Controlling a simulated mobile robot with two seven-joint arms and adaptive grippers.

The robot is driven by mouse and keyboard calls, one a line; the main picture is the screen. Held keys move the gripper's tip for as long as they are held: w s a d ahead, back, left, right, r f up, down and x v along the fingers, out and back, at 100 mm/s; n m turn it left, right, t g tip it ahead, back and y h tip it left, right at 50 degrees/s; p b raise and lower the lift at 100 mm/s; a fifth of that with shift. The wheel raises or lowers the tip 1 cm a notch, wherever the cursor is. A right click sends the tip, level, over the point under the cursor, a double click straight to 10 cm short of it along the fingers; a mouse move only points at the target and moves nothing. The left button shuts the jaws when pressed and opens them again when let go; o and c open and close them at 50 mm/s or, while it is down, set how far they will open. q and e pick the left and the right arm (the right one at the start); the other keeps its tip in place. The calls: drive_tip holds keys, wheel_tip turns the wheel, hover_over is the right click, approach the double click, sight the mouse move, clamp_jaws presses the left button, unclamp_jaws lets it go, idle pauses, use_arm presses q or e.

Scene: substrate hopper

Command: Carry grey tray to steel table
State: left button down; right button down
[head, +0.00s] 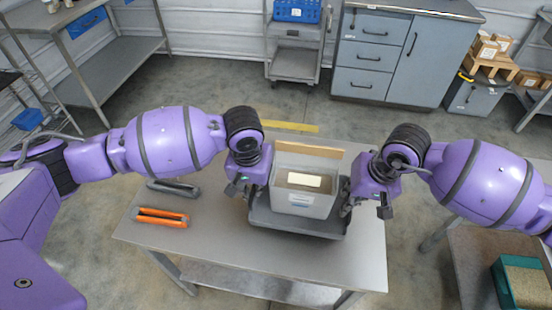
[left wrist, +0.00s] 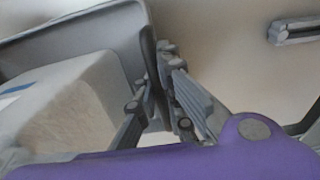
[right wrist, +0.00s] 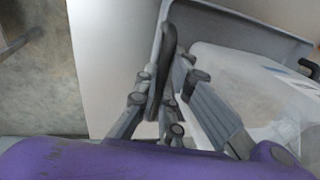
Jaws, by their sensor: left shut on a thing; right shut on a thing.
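The grey tray (head: 296,226) is over a pale grey table with a lower shelf (head: 350,262), which looks like the steel table. A translucent bin (head: 325,205) with a blue-marked label stands in the tray, with a pale block (head: 304,180) inside it. My left gripper (head: 252,190) is shut on the tray's left side; the left wrist view shows its fingers (left wrist: 155,90) around the rim. My right gripper (head: 348,203) is shut on the right side, its fingers (right wrist: 165,85) around that rim. I cannot tell whether the tray touches the tabletop.
An orange-and-grey tool (head: 162,216) and a dark grey one (head: 173,188) lie left of the tray. A wooden strip (head: 309,149) is behind the bin. A cart (head: 294,65) and a grey cabinet (head: 400,55) stand at the back. A teal crate (head: 505,285) is at lower right.

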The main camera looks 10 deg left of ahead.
use_arm(q)
drive_tip(key=shift+w+a+f, duration=0.1)
drive_tip(key=shift+a+f, duration=0.05)
drive_tip(key=shift+a, duration=0.25)
use_arm(e)
drive_tip(key=shift+w+d+f, duration=0.15)
drive_tip(key=shift+d, duration=0.2)
